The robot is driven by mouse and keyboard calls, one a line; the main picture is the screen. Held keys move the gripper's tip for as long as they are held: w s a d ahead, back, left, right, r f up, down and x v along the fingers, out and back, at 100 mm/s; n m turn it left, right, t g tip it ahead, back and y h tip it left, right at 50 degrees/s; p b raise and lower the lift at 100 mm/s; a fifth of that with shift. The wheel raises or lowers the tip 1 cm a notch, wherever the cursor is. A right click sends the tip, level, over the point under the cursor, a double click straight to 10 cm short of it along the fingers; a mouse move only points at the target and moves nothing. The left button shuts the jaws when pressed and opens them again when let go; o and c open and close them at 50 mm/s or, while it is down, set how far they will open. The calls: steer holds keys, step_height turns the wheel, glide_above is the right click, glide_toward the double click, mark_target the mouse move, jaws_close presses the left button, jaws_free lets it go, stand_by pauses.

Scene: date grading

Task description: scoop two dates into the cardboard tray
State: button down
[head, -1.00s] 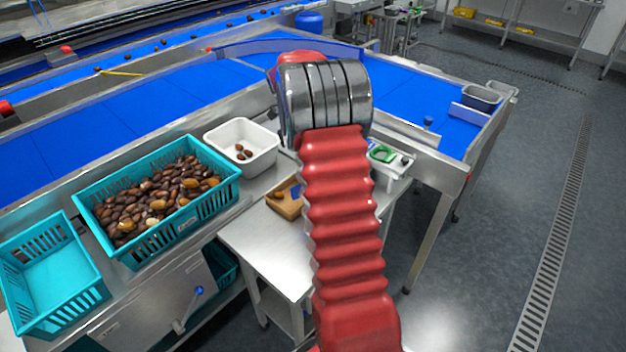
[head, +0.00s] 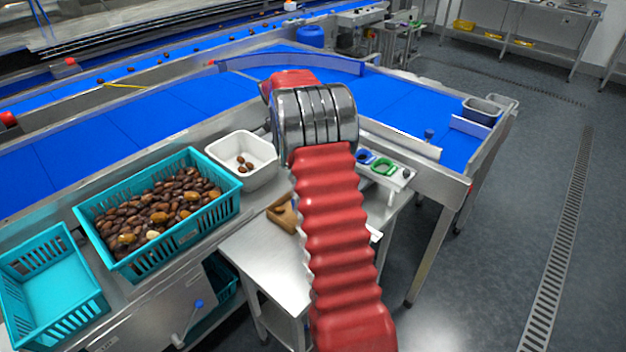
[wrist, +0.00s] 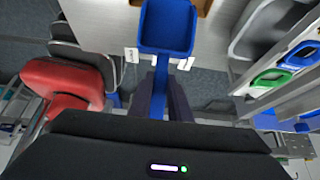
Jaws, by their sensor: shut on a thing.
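My gripper (wrist: 165,92) is shut on the handle of a blue scoop (wrist: 167,28) in the wrist view. The scoop's bowl points away from me and looks empty. In the head view my red arm hides the gripper and the scoop. The cardboard tray (head: 283,214) is brown and stands on the steel side table, partly hidden by my arm. A brown edge, likely the tray (wrist: 201,5), shows at the top of the wrist view, just beyond the scoop. A few dates (head: 245,163) lie in a white tub (head: 262,147) left of my arm.
A teal crate full of dates (head: 160,210) and an empty teal crate (head: 55,285) stand at the left. A blue conveyor (head: 190,95) runs behind. A rack with green and blue rings (head: 385,168) is right of my arm. The steel table (head: 262,262) has bare room in front.

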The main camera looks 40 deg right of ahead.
steer(key=shift+w+r, duration=0.1)
steer(key=shift+r, duration=2.95)
steer(key=shift+f, duration=0.1)
steer(key=s+d+f+t+y, duration=0.1)
steer(key=s+f+t, duration=0.6)
steer(key=s+t, duration=0.3)
steer(key=shift+s+d+f+t, duration=0.2)
steer(key=shift+d+f+t, duration=0.05)
steer(key=shift+f+t, duration=0.15)
steer(key=shift+w+a, duration=0.1)
